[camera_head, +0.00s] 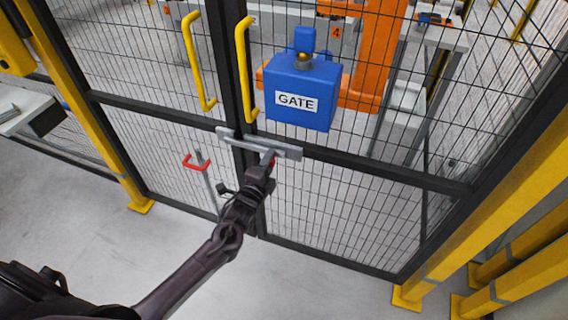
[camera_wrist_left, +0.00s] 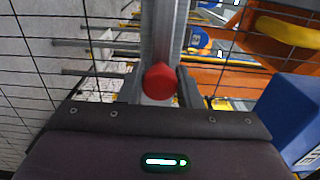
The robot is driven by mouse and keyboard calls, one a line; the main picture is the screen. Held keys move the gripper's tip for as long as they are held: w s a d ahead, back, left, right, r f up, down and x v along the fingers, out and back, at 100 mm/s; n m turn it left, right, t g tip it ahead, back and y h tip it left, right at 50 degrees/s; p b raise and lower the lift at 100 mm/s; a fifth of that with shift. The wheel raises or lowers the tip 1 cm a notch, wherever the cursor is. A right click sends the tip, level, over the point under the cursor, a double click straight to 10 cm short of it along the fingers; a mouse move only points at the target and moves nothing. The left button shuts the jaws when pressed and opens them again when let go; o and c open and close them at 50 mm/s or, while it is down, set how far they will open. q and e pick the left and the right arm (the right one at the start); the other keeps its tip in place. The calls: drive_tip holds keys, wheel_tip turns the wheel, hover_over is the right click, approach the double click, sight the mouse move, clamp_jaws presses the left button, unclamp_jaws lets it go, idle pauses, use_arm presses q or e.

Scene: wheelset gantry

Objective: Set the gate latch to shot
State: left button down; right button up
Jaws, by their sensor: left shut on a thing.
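The gate latch (camera_head: 258,143) is a flat grey bar lying across the meeting posts of the two gate leaves, tilted slightly down to the right in the head view. It has a red knob (camera_head: 270,158) near its right part. My left gripper (camera_head: 266,168) is at the knob from below and shut on it; the fingers partly hide it. In the left wrist view the bar (camera_wrist_left: 161,40) runs up the picture, and the round red knob (camera_wrist_left: 160,82) sits between the dark fingers. My right gripper is not in view.
A blue box labelled GATE (camera_head: 298,95) is mounted above the latch, right of the yellow handles (camera_head: 243,70). Black mesh gate panels (camera_head: 345,200) stand before me. Yellow posts (camera_head: 490,235) flank the gate. A red-handled rod (camera_head: 203,172) stands left of my gripper. Grey floor is clear in front.

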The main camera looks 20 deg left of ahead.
use_arm(q)
drive_tip(key=shift+a, duration=0.6)
drive_tip(key=c, duration=1.1)
unclamp_jaws()
drive_tip(key=shift+a, duration=0.1)
drive_tip(key=shift+o, duration=0.2)
drive_tip(key=shift+s, duration=0.3)
drive_tip(key=s, duration=0.7)
drive_tip(key=shift+s, duration=0.1)
